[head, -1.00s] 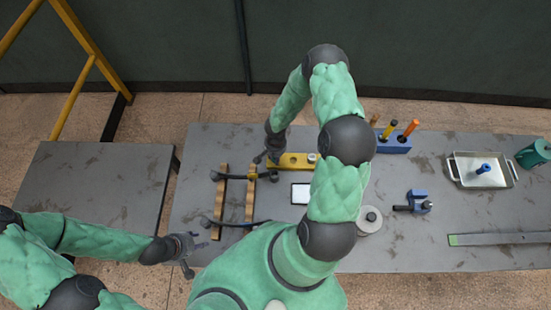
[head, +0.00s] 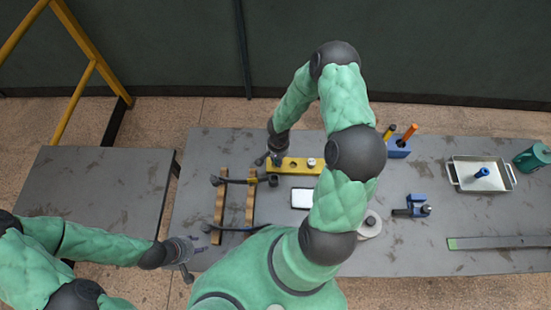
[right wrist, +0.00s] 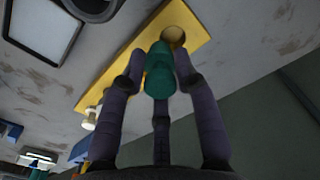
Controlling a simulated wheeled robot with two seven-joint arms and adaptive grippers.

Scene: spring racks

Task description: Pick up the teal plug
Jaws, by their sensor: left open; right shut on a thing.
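The teal plug (right wrist: 158,75) is between the fingers of my right gripper (right wrist: 161,84) in the right wrist view. The gripper is shut on it. A round hole in the yellow block (right wrist: 128,62) shows just beyond the plug's far end; I cannot tell how much gap there is. In the head view my right gripper (head: 277,156) is at the left end of the yellow block (head: 300,166), and the plug is not discernible there. My left gripper (head: 184,262) is open and empty, at the table's left front edge.
A wooden rack with dark bars (head: 220,214) stands left of the block. A white-faced dark frame (head: 301,198) lies in front. Rightward are a blue holder (head: 398,150), a blue clamp (head: 416,201), a metal tray (head: 465,186) and a teal mug (head: 533,158).

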